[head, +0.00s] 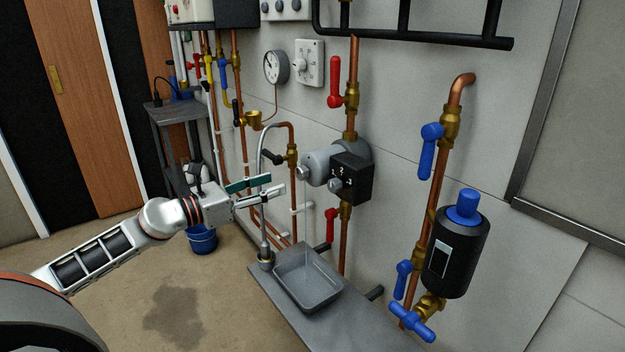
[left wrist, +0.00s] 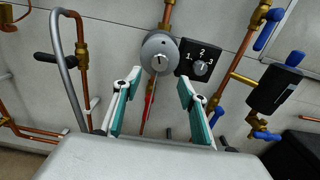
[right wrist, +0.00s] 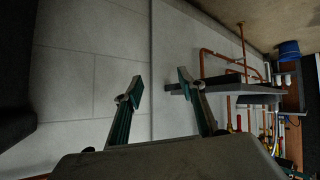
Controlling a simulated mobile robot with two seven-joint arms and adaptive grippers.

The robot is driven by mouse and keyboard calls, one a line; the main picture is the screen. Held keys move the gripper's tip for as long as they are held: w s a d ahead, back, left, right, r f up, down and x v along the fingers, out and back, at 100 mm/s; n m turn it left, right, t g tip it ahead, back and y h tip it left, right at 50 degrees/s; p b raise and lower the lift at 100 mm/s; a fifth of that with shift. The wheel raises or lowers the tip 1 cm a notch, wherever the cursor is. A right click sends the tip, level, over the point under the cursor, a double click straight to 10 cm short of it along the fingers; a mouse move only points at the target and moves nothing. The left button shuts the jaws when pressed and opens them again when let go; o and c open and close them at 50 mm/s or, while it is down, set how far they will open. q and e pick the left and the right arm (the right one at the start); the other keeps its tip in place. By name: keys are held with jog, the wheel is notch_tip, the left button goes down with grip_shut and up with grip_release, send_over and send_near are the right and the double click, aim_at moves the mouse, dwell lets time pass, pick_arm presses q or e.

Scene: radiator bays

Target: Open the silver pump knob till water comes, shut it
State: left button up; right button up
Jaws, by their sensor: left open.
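The silver pump knob (head: 303,173) sits at the left end of the grey pump body (head: 322,160) on the copper pipe. In the left wrist view the knob (left wrist: 160,60) faces me at the centre of the round pump face, with a dark mark on it. My right gripper (right wrist: 160,82) is open and empty, facing bare wall panels, and is not in the head view.
A black box with a numbered dial (head: 352,180) adjoins the pump. A grey tray (head: 328,294) stands below on a ledge. A thin grey curved pipe (head: 262,200) rises left of the pump, near my left gripper. Red-handled valves (head: 335,85) are above and below the pump.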

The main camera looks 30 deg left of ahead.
aim_at(298, 175)
pick_arm(q)
jog(key=x, duration=0.3)
jog(key=p+x, duration=0.1)
jog(key=x, duration=0.1)
jog(key=shift+a+r, duration=0.1)
jog(key=shift+r, duration=0.15)
jog(key=shift+x, duration=1.4)
jog(key=shift+f, duration=0.2)
jog(key=c, duration=1.1)
